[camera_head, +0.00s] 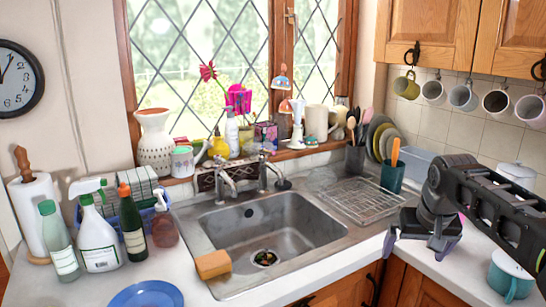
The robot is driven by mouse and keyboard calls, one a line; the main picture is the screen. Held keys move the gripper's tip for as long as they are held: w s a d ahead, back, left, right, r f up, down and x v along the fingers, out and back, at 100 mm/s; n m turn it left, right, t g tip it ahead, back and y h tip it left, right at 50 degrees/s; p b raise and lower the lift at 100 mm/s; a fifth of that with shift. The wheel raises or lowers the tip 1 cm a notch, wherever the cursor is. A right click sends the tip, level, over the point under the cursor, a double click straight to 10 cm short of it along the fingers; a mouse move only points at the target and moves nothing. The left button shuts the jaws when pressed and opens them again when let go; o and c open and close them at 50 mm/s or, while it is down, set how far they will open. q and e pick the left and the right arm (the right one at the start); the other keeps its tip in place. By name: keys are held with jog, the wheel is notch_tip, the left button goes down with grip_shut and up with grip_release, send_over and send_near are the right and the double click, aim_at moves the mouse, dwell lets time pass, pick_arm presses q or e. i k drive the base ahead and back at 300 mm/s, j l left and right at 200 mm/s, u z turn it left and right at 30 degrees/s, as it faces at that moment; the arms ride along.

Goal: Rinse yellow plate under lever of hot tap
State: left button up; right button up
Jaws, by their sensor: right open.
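Several plates stand upright at the back right of the sink; a pale yellowish plate (393,146) is among them, partly overlapped by its neighbours. The steel sink (325,228) is empty apart from its drain. Two chrome taps stand at its back edge, a left tap (224,181) and a right tap (266,172); I cannot tell which is hot. My right gripper (415,250) comes in from the right, pointing down over the counter right of the sink. It is open and empty, apart from the plates. My left gripper is not in view.
A blue plate (147,294) lies at the front left, near several bottles and a sponge (213,264). A wire rack (362,201) lies on the drainboard. A green cup (392,177) stands before the plates. A teal mug (510,274) is at the right. Mugs hang above.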

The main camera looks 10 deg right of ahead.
aim_at(217, 158)
jog(key=i+l+u, duration=0.1)
jog(key=i+u, duration=0.15)
jog(key=u, duration=0.2)
jog(key=i+l+u, duration=0.2)
jog(key=u, duration=0.25)
jog(key=i+l+u, duration=0.15)
jog(key=u, duration=0.25)
jog(key=l, duration=0.1)
